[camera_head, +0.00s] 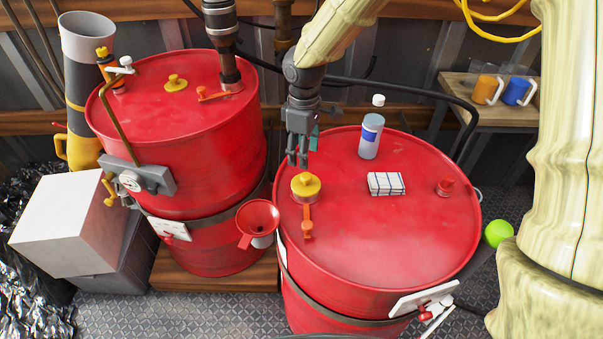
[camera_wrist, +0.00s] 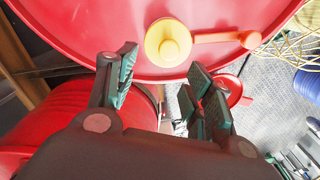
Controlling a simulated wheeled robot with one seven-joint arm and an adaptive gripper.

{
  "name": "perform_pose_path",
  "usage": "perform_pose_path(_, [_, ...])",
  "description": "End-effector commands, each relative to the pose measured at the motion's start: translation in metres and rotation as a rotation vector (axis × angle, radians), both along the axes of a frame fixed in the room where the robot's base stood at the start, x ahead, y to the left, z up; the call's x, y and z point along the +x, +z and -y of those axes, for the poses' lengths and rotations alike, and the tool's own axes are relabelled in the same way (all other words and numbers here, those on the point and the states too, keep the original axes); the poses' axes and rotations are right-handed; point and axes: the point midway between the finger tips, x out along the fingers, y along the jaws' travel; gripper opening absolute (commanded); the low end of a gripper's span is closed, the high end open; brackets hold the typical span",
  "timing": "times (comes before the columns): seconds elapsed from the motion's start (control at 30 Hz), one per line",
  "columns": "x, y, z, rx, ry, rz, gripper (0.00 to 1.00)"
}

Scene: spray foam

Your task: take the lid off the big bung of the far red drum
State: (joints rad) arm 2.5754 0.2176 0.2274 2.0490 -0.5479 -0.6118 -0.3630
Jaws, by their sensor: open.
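Two red drums stand side by side. The left drum (camera_head: 150,125) is farther back; on its top are a small yellow cap (camera_head: 176,83) and an orange lever (camera_head: 218,95) beside a dark upright pipe. The right drum (camera_head: 400,235) is nearer and has a round yellow cap (camera_head: 306,186) with an orange lever (camera_head: 307,222) near its left edge. My gripper (camera_head: 298,160) points down just behind and above this cap, open and empty. In the wrist view, the yellow cap (camera_wrist: 167,42) and lever (camera_wrist: 225,37) lie beyond my open fingers (camera_wrist: 160,85), not between them.
A red funnel (camera_head: 258,217) is between the drums. Mugs (camera_head: 515,91) sit on a shelf (camera_head: 480,115). White box (camera_head: 70,220) at left.

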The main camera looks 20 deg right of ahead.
Motion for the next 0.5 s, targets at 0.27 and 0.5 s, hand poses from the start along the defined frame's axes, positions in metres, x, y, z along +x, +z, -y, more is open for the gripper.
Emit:
perform_pose_path(0.27, [0.012,-0.037,0.000,-0.002,0.001,-0.015,0.52])
perform_pose_path(0.5, [0.019,-0.053,0.002,-0.002,-0.001,-0.025,0.52])
